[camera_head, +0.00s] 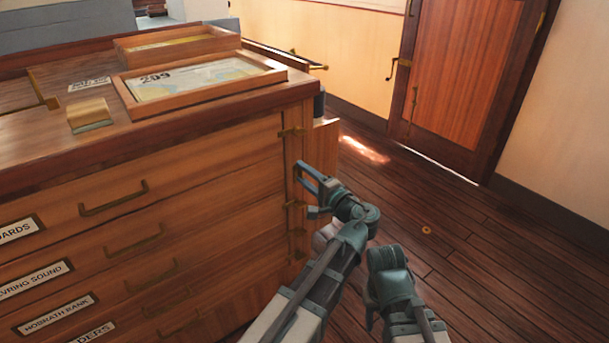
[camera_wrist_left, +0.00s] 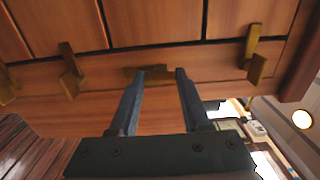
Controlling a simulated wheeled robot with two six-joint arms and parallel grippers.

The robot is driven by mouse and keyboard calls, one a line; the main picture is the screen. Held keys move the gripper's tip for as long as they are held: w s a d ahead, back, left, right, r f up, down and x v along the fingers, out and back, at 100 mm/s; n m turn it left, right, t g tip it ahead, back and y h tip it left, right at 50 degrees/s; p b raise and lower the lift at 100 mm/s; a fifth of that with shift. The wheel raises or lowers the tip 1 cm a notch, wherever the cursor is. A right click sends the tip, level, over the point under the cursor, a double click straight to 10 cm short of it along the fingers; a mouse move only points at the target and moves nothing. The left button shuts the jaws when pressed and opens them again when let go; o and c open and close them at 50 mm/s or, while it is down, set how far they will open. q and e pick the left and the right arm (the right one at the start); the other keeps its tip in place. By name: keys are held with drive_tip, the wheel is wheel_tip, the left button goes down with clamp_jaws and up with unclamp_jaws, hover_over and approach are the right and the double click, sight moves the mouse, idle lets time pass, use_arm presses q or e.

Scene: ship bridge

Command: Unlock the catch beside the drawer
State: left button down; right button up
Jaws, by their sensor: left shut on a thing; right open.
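The wooden chest (camera_head: 215,175) fills the left of the head view, with drawers on its front. A brass catch (camera_wrist_left: 150,73) on the upright strip beside the drawers lies between the fingertips of my left gripper (camera_wrist_left: 160,72). My left gripper (camera_head: 303,188) is shut on it at the chest's right front edge. This catch lies along the strip in the left wrist view. The neighbouring brass catches (camera_wrist_left: 70,70) (camera_wrist_left: 252,52) stand across the strip. My right gripper (camera_head: 372,303) is open, low and right of the left arm, apart from the chest; its fingers are mostly hidden.
The drawers have brass pulls (camera_head: 113,198) and label plates (camera_head: 35,279). A framed chart (camera_head: 205,80) and a brass piece (camera_head: 90,115) are on the chest top. A wooden door (camera_head: 462,75) stands at the back right. The plank floor (camera_head: 500,235) right of the chest is mostly clear.

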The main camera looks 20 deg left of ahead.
idle(0.5)
use_arm(q)
drive_tip(key=shift+c, duration=1.8)
unclamp_jaws()
drive_tip(key=shift+s+d, duration=0.1)
